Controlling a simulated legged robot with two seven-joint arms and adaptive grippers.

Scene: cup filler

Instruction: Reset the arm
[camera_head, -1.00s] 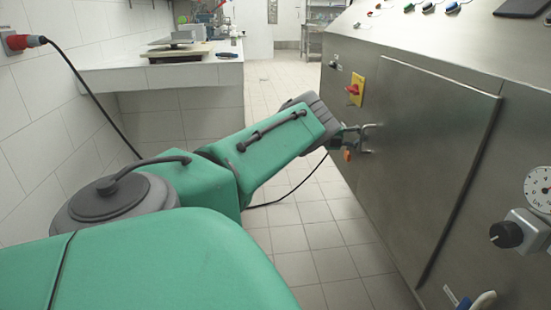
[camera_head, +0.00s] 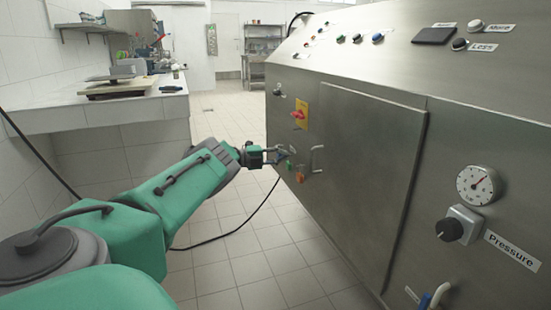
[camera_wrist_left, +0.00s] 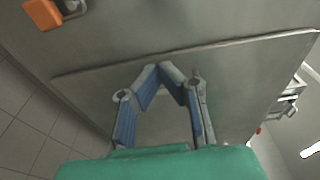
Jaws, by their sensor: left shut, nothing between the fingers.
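My left arm is green and grey and comes in from the left in the head view. My left gripper (camera_head: 284,156) is small there, in front of the machine's steel side, near the door handle. In the left wrist view its blue-grey fingers (camera_wrist_left: 170,72) come together at the tips with nothing between them. The steel machine panel lies beyond the fingers; I cannot tell whether they touch it. My right gripper is in neither view.
The steel machine (camera_head: 370,170) fills the right side, with a red-and-yellow switch (camera_head: 300,114), a pressure gauge (camera_head: 478,186) and a black knob (camera_head: 450,229). A white-tiled counter (camera_head: 50,117) stands at the left. Tiled floor between them is clear except for a black cable (camera_head: 235,233).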

